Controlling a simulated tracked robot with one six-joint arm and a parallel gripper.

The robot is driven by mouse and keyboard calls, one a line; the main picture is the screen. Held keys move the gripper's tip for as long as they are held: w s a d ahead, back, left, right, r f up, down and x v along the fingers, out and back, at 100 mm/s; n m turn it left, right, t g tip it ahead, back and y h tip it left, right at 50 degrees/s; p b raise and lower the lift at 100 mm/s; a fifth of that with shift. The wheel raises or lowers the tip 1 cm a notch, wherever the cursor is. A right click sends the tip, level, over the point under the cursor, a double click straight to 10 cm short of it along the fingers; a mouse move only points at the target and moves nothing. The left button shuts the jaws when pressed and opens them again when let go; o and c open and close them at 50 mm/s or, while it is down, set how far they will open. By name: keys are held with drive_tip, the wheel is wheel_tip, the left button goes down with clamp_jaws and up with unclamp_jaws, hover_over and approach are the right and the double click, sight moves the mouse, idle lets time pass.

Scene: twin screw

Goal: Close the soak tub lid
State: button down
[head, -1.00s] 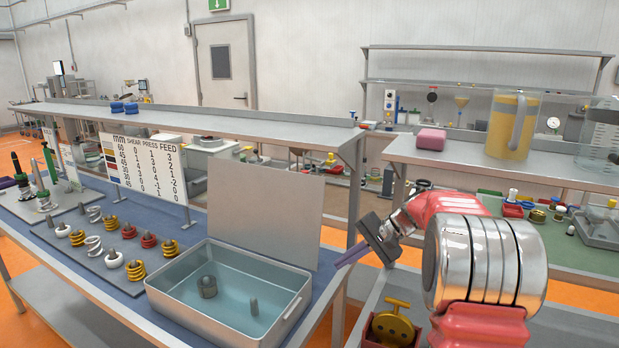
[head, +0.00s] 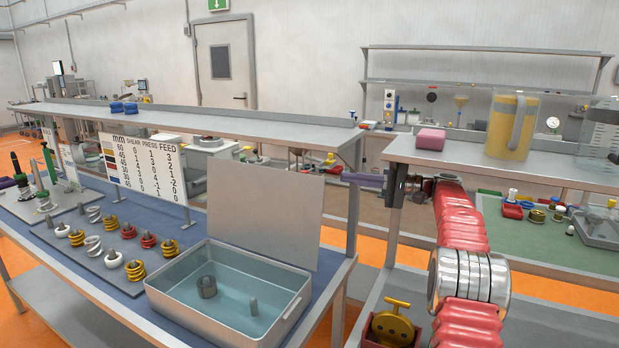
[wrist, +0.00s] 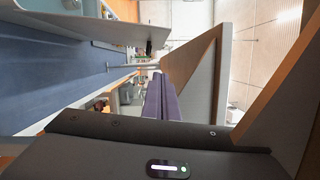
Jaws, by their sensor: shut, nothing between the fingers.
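The soak tub (head: 222,317) is a grey metal tray with bluish liquid, standing on the near end of the blue-topped bench. Its lid (head: 265,218) is a flat grey plate, standing upright at the tub's back edge, so the tub is open. My gripper (head: 348,178) is in the air to the right of the lid, near its top edge height, with purple fingers pointing left. It is shut and empty, apart from the lid. In the wrist view the shut fingers (wrist: 157,105) show, and a pale plate (wrist: 95,25) at upper left appears to be the lid.
Several coil springs (head: 137,271) stand on plates to the left, before a number board (head: 142,168). A raised shelf (head: 240,127) runs behind, its post (head: 352,205) close to my gripper.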

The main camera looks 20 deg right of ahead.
sight(310, 176)
drive_tip(key=shift+w+a+r, duration=0.15)
drive_tip(key=shift+w+a, duration=0.25)
drive_tip(key=shift+a, duration=1.5)
drive_tip(key=shift+w+a+r, duration=0.2)
drive_tip(key=shift+w+a, duration=0.2)
drive_tip(key=shift+a, duration=1.5)
drive_tip(key=shift+w+a+r, duration=0.15)
drive_tip(key=shift+w+a, duration=0.25)
drive_tip(key=shift+a, duration=1.5)
drive_tip(key=shift+a, duration=0.1)
